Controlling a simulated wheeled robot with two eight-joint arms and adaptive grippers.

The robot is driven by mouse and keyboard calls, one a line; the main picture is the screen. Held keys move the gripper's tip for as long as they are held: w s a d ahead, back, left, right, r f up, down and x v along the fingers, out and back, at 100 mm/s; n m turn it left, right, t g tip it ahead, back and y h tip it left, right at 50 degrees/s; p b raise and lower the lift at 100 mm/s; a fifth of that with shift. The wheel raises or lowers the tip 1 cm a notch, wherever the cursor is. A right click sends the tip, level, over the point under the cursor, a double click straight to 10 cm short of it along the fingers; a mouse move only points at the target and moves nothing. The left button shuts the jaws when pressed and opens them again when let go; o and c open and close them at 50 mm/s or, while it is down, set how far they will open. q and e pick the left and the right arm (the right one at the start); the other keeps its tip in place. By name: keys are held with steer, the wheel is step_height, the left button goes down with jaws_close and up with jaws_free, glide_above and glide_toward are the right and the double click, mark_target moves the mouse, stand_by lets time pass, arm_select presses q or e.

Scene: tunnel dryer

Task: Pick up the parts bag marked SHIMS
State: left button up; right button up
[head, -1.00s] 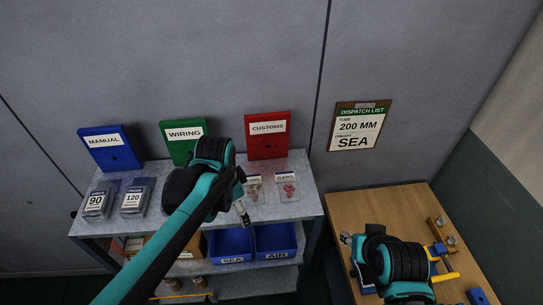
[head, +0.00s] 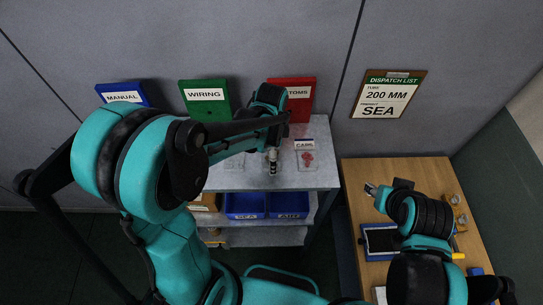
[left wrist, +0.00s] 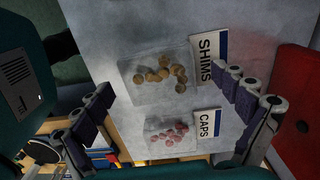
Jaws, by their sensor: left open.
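The SHIMS parts bag (left wrist: 160,78) is a clear flat bag of brown round pieces with a white and blue header marked SHIMS. It lies on the grey shelf top. My left gripper (left wrist: 165,82) is open, its fingers apart on either side of the bag in the left wrist view. The right-hand finger overlaps the edge of the header. In the head view my left gripper (head: 272,162) is over the shelf top and hides most of this bag. My right gripper (head: 371,189) is over the wooden table; its jaws are too small to judge.
The CAPS bag (left wrist: 172,137) with red pieces lies close beside the SHIMS bag and also shows in the head view (head: 306,160). Red (head: 300,112), green (head: 205,98) and blue (head: 122,92) binders stand behind. Blue bins (head: 245,205) sit below the shelf top.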

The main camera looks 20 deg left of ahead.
arm_select(q)
steer(key=shift+f, duration=0.15)
steer(key=shift+c, duration=0.3)
steer(key=c, duration=1.3)
